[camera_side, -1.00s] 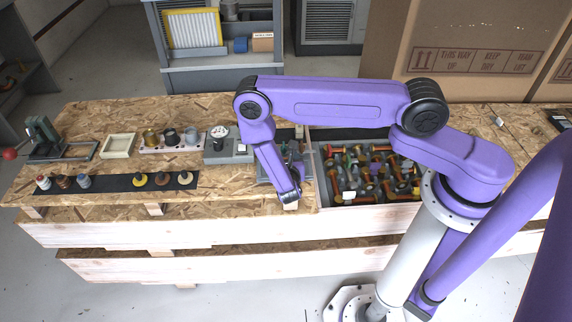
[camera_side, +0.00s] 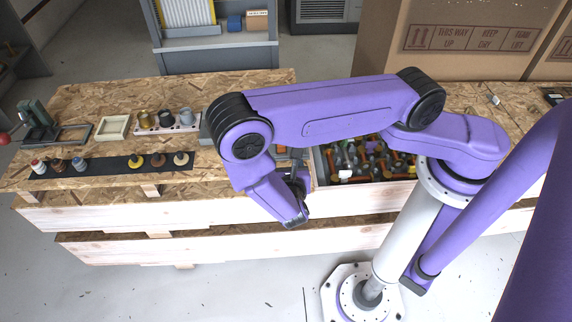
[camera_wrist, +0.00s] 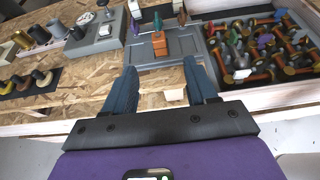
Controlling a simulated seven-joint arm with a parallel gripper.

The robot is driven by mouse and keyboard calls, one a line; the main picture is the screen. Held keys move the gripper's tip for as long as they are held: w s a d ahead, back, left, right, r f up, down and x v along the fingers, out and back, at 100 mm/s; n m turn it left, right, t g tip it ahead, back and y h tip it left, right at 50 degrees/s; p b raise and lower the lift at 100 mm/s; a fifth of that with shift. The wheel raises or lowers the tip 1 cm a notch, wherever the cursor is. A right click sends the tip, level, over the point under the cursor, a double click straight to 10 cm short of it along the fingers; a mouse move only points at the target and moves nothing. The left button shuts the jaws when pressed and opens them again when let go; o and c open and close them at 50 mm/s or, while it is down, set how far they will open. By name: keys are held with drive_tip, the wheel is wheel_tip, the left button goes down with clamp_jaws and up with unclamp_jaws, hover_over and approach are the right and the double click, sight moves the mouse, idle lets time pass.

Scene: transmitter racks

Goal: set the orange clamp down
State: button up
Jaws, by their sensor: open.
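The orange clamp (camera_wrist: 159,43) stands on a grey tray (camera_wrist: 185,45) in the wrist view, ahead of my fingers and apart from them. My gripper (camera_wrist: 161,68) is open, with nothing between its two blue-grey fingers. In the side view my gripper (camera_side: 296,217) hangs by the front edge of the bench.
Small coloured pieces (camera_wrist: 136,25) stand on the tray behind the clamp. A bin (camera_wrist: 242,74) of mixed bolt-like parts lies to the right. A grey block with a dial (camera_wrist: 98,30) and several spools (camera_wrist: 40,78) are to the left. Bare board (camera_wrist: 80,105) lies in front.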

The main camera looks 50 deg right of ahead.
drive_tip(key=s+d+r+m+g+y, duration=0.2)
drive_tip(key=s+d+r+m+g, duration=0.1)
drive_tip(key=r, duration=0.6)
drive_tip(key=s+d+r+m+g+y, duration=0.3)
drive_tip(key=s+r+m+g, duration=0.2)
drive_tip(key=s+r+m, duration=0.2)
wheel_tip(320, 180, up, 3)
drive_tip(key=m, duration=0.2)
drive_tip(key=shift+f+m, duration=0.15)
drive_tip(key=shift+m, duration=0.15)
drive_tip(key=shift+o, duration=0.2)
drive_tip(key=s+r+m+g+y, duration=0.1)
drive_tip(key=s+r+y, duration=0.4)
drive_tip(key=s, duration=0.2)
drive_tip(key=shift+s+d+m, duration=0.3)
drive_tip(key=shift+m, duration=0.1)
